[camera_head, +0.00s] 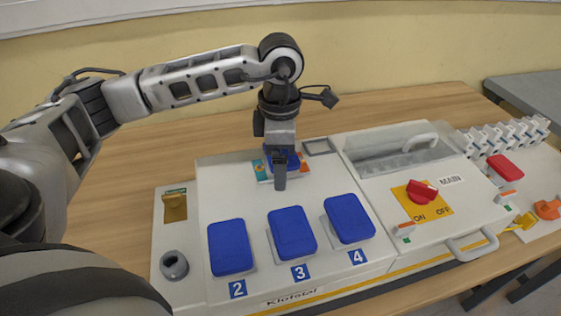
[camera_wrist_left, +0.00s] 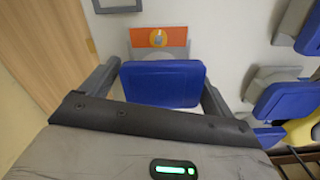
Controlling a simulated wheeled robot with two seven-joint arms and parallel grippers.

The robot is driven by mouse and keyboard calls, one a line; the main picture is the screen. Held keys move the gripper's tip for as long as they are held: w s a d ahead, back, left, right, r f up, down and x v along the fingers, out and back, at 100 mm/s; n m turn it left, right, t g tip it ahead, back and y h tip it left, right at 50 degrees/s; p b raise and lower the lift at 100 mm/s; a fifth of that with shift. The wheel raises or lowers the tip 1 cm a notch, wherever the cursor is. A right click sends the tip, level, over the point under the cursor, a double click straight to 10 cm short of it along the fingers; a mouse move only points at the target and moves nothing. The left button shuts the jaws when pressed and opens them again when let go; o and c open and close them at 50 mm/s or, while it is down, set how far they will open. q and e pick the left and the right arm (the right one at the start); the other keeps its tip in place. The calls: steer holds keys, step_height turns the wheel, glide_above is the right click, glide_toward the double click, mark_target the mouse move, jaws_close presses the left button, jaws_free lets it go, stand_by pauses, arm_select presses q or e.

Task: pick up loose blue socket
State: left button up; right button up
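A blue socket (camera_head: 290,160) sits at the back of the white box, beside an orange and teal label. It also shows in the left wrist view (camera_wrist_left: 162,84), lying between my two fingers. My left gripper (camera_head: 280,181) points down over this socket and partly hides it in the head view. The fingers are spread on either side of it; I cannot tell if they touch it. Blue sockets 2 (camera_head: 230,247), 3 (camera_head: 292,233) and 4 (camera_head: 349,218) stand in a row along the front. My right gripper is not in view.
The white box (camera_head: 245,192) stands on a wooden table (camera_head: 120,215). A MAIN panel with a red switch (camera_head: 421,192) is at the right. A row of white breakers (camera_head: 505,136) is behind it. A grey round knob (camera_head: 174,265) is at the front left.

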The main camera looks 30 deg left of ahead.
arm_select(q)
steer(key=c, duration=1.1)
steer(key=shift+c, duration=0.2)
steer(key=shift+r, duration=0.15)
steer(key=shift+w+r+b, duration=0.1)
steer(key=shift+r+b, duration=0.2)
steer(key=shift+r, duration=0.25)
steer(key=d+r+b, duration=0.1)
steer(key=d+r, duration=0.3)
steer(key=r, duration=0.3)
steer(key=shift+w+d+r, duration=0.15)
steer(key=shift+w+d, duration=0.2)
steer(key=shift+d, duration=0.05)
steer(key=d+r, duration=0.1)
steer(key=d, duration=0.2)
steer(key=d+r, duration=0.2)
steer(key=d, duration=0.1)
steer(key=w+d+r+b, duration=0.1)
steer(key=d, duration=0.2)
steer(key=shift+w+r, duration=0.1)
steer(key=shift+r, duration=0.1)
